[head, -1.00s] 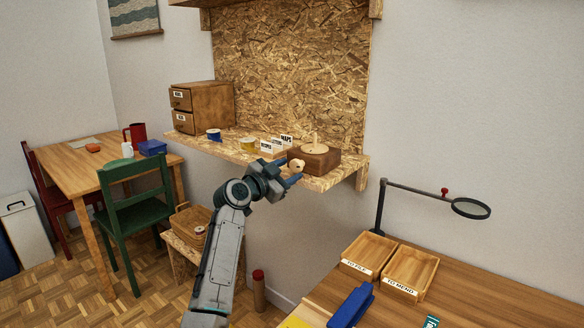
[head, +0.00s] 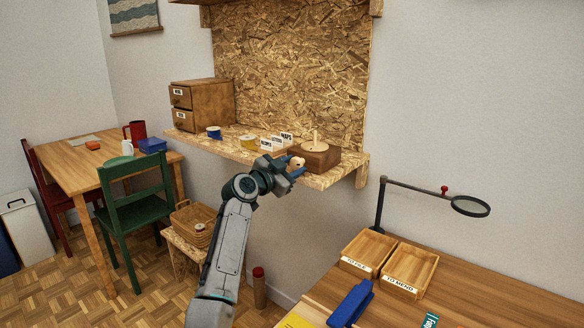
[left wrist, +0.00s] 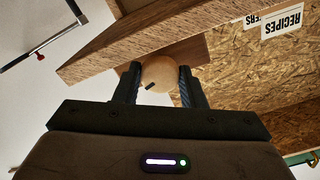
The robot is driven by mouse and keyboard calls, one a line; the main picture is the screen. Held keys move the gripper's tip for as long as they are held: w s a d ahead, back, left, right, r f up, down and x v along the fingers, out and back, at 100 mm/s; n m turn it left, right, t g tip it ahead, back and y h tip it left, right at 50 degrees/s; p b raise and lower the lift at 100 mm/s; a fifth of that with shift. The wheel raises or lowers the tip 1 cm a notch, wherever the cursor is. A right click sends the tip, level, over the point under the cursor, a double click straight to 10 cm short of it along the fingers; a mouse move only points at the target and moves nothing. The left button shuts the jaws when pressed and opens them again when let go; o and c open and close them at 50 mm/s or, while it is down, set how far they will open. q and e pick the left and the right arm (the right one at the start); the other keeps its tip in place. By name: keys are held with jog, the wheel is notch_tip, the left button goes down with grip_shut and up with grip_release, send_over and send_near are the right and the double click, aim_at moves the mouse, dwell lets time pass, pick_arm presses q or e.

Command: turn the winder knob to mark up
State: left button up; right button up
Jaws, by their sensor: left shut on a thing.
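The winder is a dark wooden box (head: 321,157) with a pale disc and upright peg on top, standing at the right end of the shelf. Its round pale knob (left wrist: 160,72) is on the front face. My left gripper (head: 296,165) is shut on the knob, with one finger on either side of it in the left wrist view (left wrist: 158,84). A short dark mark (left wrist: 150,87) shows on the knob, toward its lower left in that view, which looks upside down. My right gripper is not in view.
The chipboard shelf (head: 229,149) also holds a two-drawer box (head: 201,105), blue and yellow rolls, and labelled cards (head: 275,142). Below right, a desk carries two trays (head: 409,270) and a magnifier lamp (head: 470,206).

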pick_arm(q)
jog(key=shift+n, duration=2.2)
jog(key=shift+n+p, duration=0.3)
jog(key=shift+n, duration=0.7)
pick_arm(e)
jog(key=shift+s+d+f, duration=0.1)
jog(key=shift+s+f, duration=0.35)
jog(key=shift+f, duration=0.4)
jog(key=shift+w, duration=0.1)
pick_arm(q)
jog(key=shift+n, duration=0.3)
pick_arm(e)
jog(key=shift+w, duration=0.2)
